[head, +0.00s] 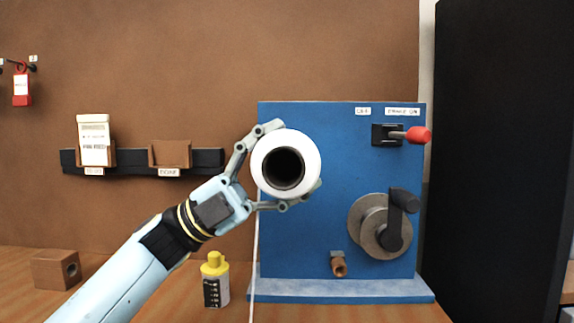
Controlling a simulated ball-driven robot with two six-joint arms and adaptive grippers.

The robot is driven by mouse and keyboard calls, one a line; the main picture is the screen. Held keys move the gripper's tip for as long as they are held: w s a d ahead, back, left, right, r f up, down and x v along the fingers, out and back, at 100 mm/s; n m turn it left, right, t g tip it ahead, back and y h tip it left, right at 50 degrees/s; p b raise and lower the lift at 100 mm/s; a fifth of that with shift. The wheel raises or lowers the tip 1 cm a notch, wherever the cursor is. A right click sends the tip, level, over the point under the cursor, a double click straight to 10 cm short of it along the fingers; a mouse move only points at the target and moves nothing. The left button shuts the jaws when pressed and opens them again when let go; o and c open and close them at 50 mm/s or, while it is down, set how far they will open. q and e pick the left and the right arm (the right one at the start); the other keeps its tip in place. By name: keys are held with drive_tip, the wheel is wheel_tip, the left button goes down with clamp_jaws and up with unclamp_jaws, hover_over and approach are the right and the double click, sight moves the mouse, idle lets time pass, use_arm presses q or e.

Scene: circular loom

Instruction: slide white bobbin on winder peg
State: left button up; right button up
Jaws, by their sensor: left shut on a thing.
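The white bobbin (257,163) is a thick white ring with a dark hole facing me. My left gripper (298,163) is shut on it, with one finger above and one below its left side. The bobbin is in front of the upper left part of the blue winder panel (340,180). I cannot tell whether it touches the panel. No winder peg shows clearly; the panel behind the bobbin is hidden. My right gripper is not in view.
The panel carries a red-tipped lever (417,135), a crank on a grey disc (367,228) and a small brass fitting (339,268). A yellow-capped bottle (215,280) and a brown block (56,269) stand on the table. A black cabinet (500,160) stands at right.

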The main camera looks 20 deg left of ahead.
use_arm(q)
drive_tip(key=shift+w+a+b, duration=0.25)
drive_tip(key=shift+w+b, duration=0.15)
drive_tip(key=shift+w, duration=0.4)
drive_tip(key=shift+w+a+b, duration=0.2)
drive_tip(key=shift+w+b, duration=0.2)
drive_tip(key=shift+w, duration=0.6)
drive_tip(key=shift+w+a, duration=0.1)
drive_tip(key=shift+w, duration=0.05)
drive_tip(key=o, duration=1.8)
drive_tip(key=shift+o, duration=0.2)
drive_tip(key=shift+a+f, duration=0.15)
drive_tip(key=v, duration=1.1)
drive_tip(key=shift+a, duration=0.3)
